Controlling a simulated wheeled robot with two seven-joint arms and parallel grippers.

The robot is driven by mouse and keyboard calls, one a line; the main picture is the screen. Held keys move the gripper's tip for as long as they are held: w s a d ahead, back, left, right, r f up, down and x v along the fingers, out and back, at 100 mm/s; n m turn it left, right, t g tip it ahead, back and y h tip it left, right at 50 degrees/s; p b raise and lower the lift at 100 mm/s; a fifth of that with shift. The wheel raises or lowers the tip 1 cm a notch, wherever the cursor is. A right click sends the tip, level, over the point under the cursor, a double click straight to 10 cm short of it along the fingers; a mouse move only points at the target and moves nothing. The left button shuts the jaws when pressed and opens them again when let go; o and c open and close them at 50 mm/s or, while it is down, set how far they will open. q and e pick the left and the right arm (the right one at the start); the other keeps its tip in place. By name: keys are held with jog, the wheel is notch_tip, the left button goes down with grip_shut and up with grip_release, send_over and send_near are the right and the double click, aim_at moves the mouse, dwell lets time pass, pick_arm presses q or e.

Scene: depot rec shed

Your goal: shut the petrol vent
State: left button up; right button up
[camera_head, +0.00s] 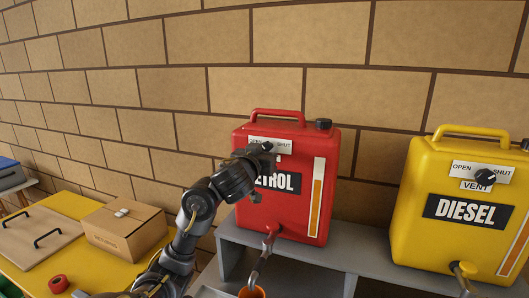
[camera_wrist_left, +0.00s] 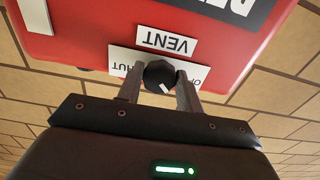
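The red petrol can (camera_head: 250,214) stands on a grey shelf in the head view. Its vent knob (camera_wrist_left: 159,74) is black and round on a white plate (camera_wrist_left: 125,62) marked OPEN and SHUT. The wrist view shows the plate upside down. The knob's white mark is toward the OPEN side. My left gripper (camera_wrist_left: 160,82) has one finger on each side of the knob, close against it, and appears shut on it. In the head view my left arm covers part of the PETROL label. My right gripper is not in view.
A yellow diesel can (camera_head: 410,215) with its own vent knob (camera_head: 485,174) stands to the right. An orange cup (camera_head: 252,292) is below the petrol tap (camera_head: 270,240). A cardboard box (camera_head: 125,232) and a red ring (camera_head: 59,284) are on the yellow table at left.

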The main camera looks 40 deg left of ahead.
pick_arm(q)
jog(key=c, duration=0.3)
jog(key=shift+a+m, duration=0.1)
jog(key=shift+m, duration=8.9)
jog(key=o, duration=1)
